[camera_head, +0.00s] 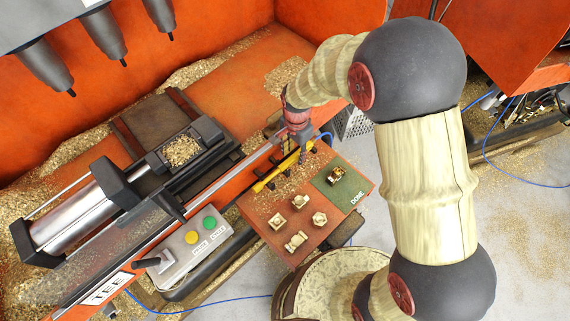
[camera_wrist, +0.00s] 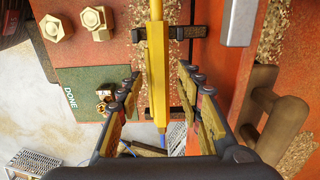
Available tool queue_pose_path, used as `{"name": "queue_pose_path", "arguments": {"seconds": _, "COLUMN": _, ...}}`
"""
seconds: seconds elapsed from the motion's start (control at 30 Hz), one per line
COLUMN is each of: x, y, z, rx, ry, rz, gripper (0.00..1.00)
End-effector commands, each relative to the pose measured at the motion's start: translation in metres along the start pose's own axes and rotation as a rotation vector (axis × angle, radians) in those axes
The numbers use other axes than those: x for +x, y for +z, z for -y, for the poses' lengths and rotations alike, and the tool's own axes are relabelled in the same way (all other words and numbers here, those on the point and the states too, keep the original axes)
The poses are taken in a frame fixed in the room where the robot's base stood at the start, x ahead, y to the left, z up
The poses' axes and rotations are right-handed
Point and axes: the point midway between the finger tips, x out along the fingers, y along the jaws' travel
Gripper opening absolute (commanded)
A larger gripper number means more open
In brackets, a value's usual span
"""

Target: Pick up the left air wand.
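A yellow air wand (camera_head: 266,182) lies along the edge of the orange side table in black holders (camera_head: 288,171). A blue hose shows at its far end. My gripper (camera_head: 298,150) is over the wand's far part, pointing down. In the wrist view the wand (camera_wrist: 157,60) runs lengthwise between the two fingers of my gripper (camera_wrist: 161,82). The fingers stand apart, one on each side, with visible gaps to the wand. A holder (camera_wrist: 178,33) crosses under the wand ahead of the fingertips. I cannot make out a second wand clearly.
A vise (camera_head: 182,151) and a control box with yellow and green buttons (camera_head: 193,246) stand left. The orange machine wall is close beside the gripper.

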Motion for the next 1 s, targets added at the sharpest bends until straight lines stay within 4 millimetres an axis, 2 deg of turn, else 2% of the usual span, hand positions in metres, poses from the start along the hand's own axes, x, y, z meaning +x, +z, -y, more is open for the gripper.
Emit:
{"name": "queue_pose_path", "arguments": {"seconds": 0.6, "x": 0.0000, "y": 0.0001, "z": -0.0002, "rx": 0.000, "ry": 0.000, "rz": 0.000, "gripper": 0.00}}
{"name": "queue_pose_path", "arguments": {"seconds": 1.0, "x": -0.0006, "y": -0.0001, "z": 0.0001, "rx": 0.000, "ry": 0.000, "rz": 0.000, "gripper": 0.00}}
